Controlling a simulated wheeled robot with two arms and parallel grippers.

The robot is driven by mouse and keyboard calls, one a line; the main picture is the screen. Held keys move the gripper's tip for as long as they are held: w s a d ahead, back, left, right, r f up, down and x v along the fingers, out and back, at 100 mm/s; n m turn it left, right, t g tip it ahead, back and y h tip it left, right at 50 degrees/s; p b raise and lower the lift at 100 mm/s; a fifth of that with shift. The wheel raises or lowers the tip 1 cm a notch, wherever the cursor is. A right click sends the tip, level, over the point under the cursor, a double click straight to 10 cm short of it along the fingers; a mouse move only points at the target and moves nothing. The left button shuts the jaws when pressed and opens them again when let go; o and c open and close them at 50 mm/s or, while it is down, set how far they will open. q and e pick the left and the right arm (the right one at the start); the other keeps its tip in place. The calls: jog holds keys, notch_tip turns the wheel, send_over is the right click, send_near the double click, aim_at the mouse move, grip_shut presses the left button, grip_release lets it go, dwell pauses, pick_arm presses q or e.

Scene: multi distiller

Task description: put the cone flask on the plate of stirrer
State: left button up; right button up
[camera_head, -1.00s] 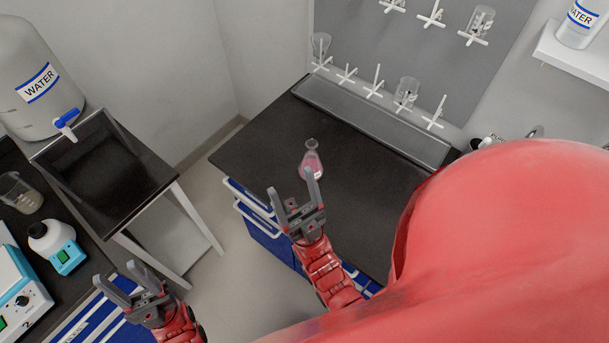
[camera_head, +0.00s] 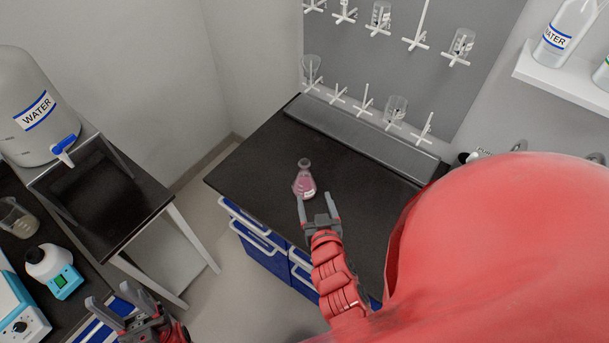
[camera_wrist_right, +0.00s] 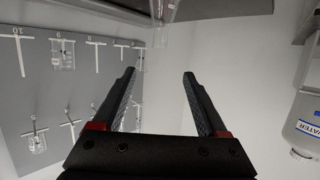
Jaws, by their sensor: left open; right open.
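The cone flask (camera_head: 304,184) holds pink liquid and stands upright on the black bench (camera_head: 265,150). My right gripper (camera_head: 316,198) is open and empty; in the head view its left fingertip overlaps the flask's lower edge. The right wrist view is upside down, with a clear glass piece (camera_wrist_right: 164,10), perhaps the flask's neck, cut off at the top, beyond the open fingers (camera_wrist_right: 159,82). My left gripper (camera_head: 110,297) is open and empty at the lower left. A blue and white device with a knob (camera_head: 22,320), possibly the stirrer, is cut off at the left edge; its plate is unclear.
A water tank (camera_head: 40,110) sits on a dark stand. A pegboard (camera_head: 440,90) with glassware rises behind the black bench. Bench space around the flask is clear.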

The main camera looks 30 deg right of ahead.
jog(key=b, duration=0.8)
send_near(305, 168)
jog(key=x, duration=0.8)
jog(key=shift+d+r+p, duration=0.1)
jog(key=shift+r+p, duration=0.2)
jog(key=p+x, duration=0.1)
jog(key=x, duration=0.2)
jog(key=shift+p, duration=0.4)
jog(key=shift+w+f, duration=0.25)
jog(key=shift+w, duration=0.1)
jog(key=shift+c, duration=0.2)
grip_shut()
